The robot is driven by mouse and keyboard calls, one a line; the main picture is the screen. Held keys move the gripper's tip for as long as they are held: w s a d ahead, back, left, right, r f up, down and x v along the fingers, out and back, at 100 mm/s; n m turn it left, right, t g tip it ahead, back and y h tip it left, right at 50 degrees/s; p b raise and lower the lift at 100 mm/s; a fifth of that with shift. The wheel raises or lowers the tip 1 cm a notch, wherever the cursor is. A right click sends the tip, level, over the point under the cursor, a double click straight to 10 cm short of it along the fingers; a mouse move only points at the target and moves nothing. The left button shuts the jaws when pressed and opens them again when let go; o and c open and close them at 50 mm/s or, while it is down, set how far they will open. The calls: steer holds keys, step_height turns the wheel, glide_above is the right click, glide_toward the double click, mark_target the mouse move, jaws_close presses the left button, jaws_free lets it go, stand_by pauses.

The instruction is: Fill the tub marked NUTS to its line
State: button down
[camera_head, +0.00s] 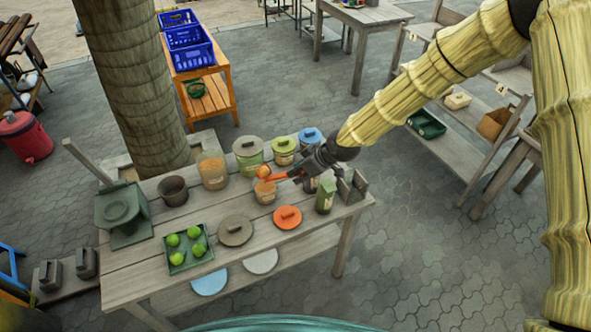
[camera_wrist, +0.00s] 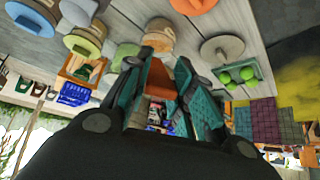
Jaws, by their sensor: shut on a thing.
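My gripper (camera_head: 296,173) is shut on the handle of an orange scoop (camera_head: 264,173), low over the table. In the wrist view, the orange handle (camera_wrist: 160,80) sits between my gripper's teal fingers (camera_wrist: 163,95). The scoop's bowl is at the mouth of an open tub (camera_head: 265,192) with brownish-orange contents; I cannot tell whether they touch. A larger clear open tub (camera_head: 213,172) to the left holds similar orange-brown contents. Labels are too small to read, so I cannot tell which tub says NUTS. No fill line can be made out.
Lidded tubs, grey-green (camera_head: 249,150), yellow-green (camera_head: 284,147) and blue (camera_head: 310,136), stand behind. A grey lid (camera_head: 235,231) and an orange lid (camera_head: 287,217) lie in front.

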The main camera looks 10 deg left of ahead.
step_height(320, 180, down, 9)
steer(key=s+d+t+y+b, duration=0.1)
steer(key=y+b, duration=0.4)
steer(key=b, duration=0.7)
steer(key=shift+s+d+r+t, duration=0.15)
steer(key=shift+d+r+t, duration=0.05)
steer(key=shift+d+t, duration=0.65)
steer(key=shift+d+b, duration=0.1)
steer(key=shift+b, duration=0.3)
